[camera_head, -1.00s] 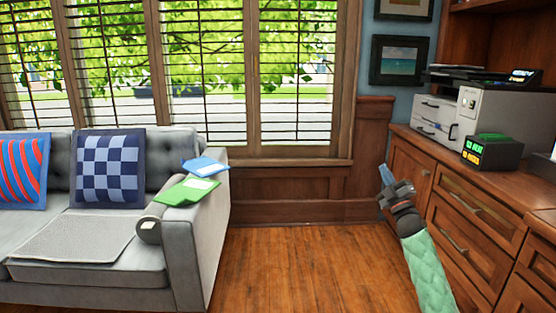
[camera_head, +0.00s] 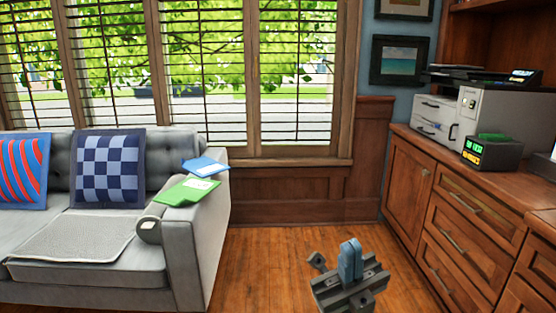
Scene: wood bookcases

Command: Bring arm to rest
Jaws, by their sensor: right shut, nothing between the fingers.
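My right gripper (camera_head: 349,262) shows at the bottom of the head view, right of centre, over the wood floor. Its blue fingers are together with nothing between them. The rest of my right arm is out of the picture. The gripper stands apart from the sofa and the cabinet. My left gripper is not in view.
A grey sofa (camera_head: 180,258) stands at the left, with a green folder (camera_head: 186,191) and a blue folder (camera_head: 206,166) on its arm. A wood cabinet (camera_head: 403,184) with a printer (camera_head: 480,118) stands at the right. Bare floor (camera_head: 268,262) lies between.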

